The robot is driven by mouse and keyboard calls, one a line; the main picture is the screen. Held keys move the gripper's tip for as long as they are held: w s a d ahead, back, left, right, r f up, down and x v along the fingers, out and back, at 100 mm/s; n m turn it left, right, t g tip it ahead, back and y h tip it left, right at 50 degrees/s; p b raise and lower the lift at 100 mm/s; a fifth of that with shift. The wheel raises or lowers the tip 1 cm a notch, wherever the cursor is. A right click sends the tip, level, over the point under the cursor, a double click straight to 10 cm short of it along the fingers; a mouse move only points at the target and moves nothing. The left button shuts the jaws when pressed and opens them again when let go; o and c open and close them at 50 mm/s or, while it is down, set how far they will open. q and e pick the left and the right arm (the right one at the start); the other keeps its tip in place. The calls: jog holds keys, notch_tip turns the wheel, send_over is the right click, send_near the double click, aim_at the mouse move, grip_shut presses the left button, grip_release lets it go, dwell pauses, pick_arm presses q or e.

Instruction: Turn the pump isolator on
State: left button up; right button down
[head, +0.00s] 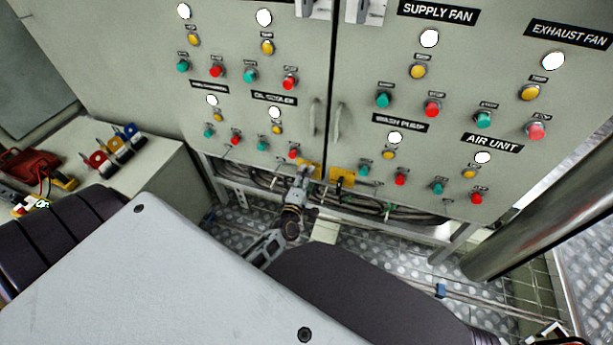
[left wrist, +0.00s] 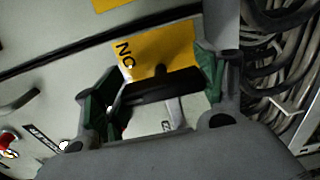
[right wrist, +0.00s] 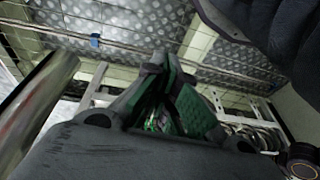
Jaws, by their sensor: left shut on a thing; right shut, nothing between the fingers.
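A yellow isolator plate (head: 309,168) sits at the lower edge of the left cabinet door. My left gripper (head: 304,174) is at this plate. In the left wrist view, the left gripper (left wrist: 158,92) has its green-padded fingers on both ends of a dark handle (left wrist: 155,84). A second yellow plate (head: 341,176) with a black handle is on the right door. My right gripper (right wrist: 165,68) is shut and empty, seen only in the right wrist view.
Cables (head: 390,209) run below the cabinet doors. A door handle (head: 338,122) projects above the right plate. A thick metal post (head: 530,232) stands at the right. A bench (head: 165,165) with coloured parts stands at the left. My own body covers the lower middle.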

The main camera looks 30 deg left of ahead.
jog(key=shift+d+f, duration=0.1)
jog(key=shift+f, duration=0.3)
pick_arm(q)
jog(key=shift+m, duration=0.3)
jog(key=o, duration=1)
pick_arm(e)
jog(key=shift+r, duration=0.1)
jog(key=shift+s, duration=0.1)
pick_arm(q)
jog(key=shift+s, duration=0.1)
jog(key=shift+v, duration=5.9)
jog(key=shift+d, duration=0.15)
